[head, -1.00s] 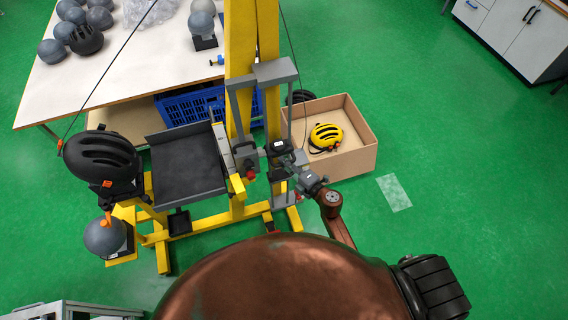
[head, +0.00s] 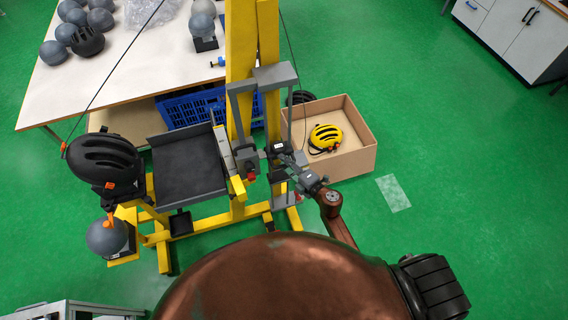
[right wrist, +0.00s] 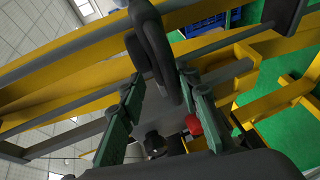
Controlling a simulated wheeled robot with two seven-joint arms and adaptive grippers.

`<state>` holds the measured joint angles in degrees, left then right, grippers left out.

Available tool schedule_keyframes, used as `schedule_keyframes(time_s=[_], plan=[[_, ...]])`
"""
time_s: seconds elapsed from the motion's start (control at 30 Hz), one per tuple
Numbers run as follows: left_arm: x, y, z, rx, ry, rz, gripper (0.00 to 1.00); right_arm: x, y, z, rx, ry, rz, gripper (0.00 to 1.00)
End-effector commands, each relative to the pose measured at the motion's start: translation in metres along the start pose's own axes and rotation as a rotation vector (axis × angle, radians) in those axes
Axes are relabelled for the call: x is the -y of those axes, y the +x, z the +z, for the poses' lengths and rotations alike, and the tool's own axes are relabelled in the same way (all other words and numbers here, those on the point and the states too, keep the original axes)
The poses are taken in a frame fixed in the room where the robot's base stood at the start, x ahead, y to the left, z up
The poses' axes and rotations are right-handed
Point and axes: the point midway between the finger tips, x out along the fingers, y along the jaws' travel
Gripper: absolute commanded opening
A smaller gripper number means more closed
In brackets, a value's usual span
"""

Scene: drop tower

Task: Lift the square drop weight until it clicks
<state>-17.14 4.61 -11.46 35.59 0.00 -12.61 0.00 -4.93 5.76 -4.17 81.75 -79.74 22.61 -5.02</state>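The yellow drop tower (head: 240,75) stands ahead of me with a grey frame (head: 275,74) on its uprights. A dark block with a white label (head: 278,149), which looks like the square drop weight, sits low between the frame's legs. My right gripper (head: 285,160) is close against it, its fingers hard to make out there. In the right wrist view, the green fingers of my right gripper (right wrist: 158,80) are apart, with a dark grey loop handle (right wrist: 150,42) between their tips. A red knob (right wrist: 193,124) shows beyond. My left gripper is not in view.
A grey tray (head: 188,165) and a black helmet (head: 103,158) are left of the tower. A cardboard box (head: 350,160) holding a yellow helmet (head: 325,137) stands at right. A white table (head: 110,75) and blue crate (head: 190,108) are behind.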

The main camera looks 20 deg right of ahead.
Motion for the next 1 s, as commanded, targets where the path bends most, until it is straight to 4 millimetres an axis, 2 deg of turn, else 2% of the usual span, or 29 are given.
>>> schedule_keyframes(time_s=[0.03,0.3,0.43,0.57,0.8,1.0], plan=[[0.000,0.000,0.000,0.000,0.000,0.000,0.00,-0.006,0.001,0.000,-0.001,-0.001,0.010,0.27],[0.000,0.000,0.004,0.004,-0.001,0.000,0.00,-0.005,0.001,0.000,-0.002,0.000,0.008,0.29],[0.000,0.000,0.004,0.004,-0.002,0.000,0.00,-0.004,-0.007,0.000,-0.001,-0.001,0.006,0.29],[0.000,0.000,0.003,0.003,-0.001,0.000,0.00,-0.003,-0.028,0.000,-0.001,-0.003,0.004,0.29],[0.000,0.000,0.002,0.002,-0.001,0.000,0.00,-0.002,-0.079,0.001,0.001,-0.001,0.002,0.29],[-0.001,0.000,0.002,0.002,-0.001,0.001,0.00,-0.001,-0.108,0.001,0.000,0.000,0.002,0.29]])
